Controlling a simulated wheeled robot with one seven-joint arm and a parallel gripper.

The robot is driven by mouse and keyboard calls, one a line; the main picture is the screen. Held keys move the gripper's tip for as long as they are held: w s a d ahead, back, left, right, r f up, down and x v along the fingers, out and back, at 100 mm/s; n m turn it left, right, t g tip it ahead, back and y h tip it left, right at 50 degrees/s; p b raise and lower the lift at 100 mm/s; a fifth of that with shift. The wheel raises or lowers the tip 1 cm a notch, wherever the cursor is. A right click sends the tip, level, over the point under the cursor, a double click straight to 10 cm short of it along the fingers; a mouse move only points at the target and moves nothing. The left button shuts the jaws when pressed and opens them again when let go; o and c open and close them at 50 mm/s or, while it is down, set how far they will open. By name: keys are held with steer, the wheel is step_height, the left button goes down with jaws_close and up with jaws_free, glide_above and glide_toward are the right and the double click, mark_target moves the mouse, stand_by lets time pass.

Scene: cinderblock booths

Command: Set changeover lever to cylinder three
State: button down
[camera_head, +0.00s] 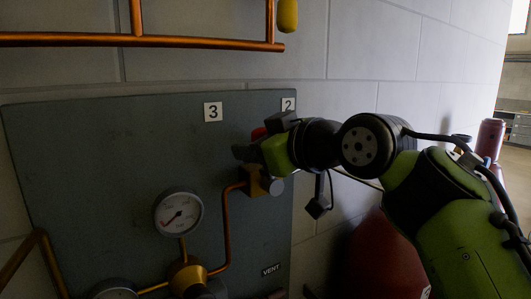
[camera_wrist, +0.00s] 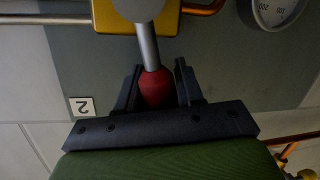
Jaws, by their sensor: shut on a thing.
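The changeover lever shows in the wrist view as a grey rod (camera_wrist: 148,47) ending in a red knob (camera_wrist: 155,88). The rod comes out of a brass valve body (camera_wrist: 110,15). My gripper (camera_wrist: 158,82) has its two black fingers on either side of the knob and is shut on it. In the head view my gripper (camera_head: 254,150) is in front of the panel below the labels, and a bit of the red knob (camera_head: 259,133) shows behind it. The brass body (camera_head: 256,182) is just below. Label 3 (camera_head: 213,112) is left of label 2 (camera_head: 289,105); the knob is nearer label 2.
The grey panel (camera_head: 110,150) carries a pressure gauge (camera_head: 178,213), a second gauge lower left, copper pipes and a VENT label (camera_head: 271,270). A copper pipe (camera_head: 140,40) runs above. A dark red cylinder (camera_head: 380,258) stands lower right beneath my arm.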

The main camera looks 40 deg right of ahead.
steer(key=shift+w+a+f+n+g+h+b, duration=0.15)
steer(key=shift+a+f+n+h+b, duration=0.3)
steer(key=shift+a+n+b, duration=0.4)
steer(key=shift+w+a+f+n+g+h+b, duration=0.15)
steer(key=shift+a+f+n+h+b, duration=0.3)
steer(key=shift+n+b, duration=0.7)
steer(key=c, duration=0.8)
jaws_free()
steer(key=shift+a, duration=0.1)
steer(key=shift+r, duration=0.1)
steer(key=p+v, duration=0.2)
steer(key=v, duration=1.3)
steer(key=shift+s, duration=0.35)
steer(key=shift+r, duration=0.1)
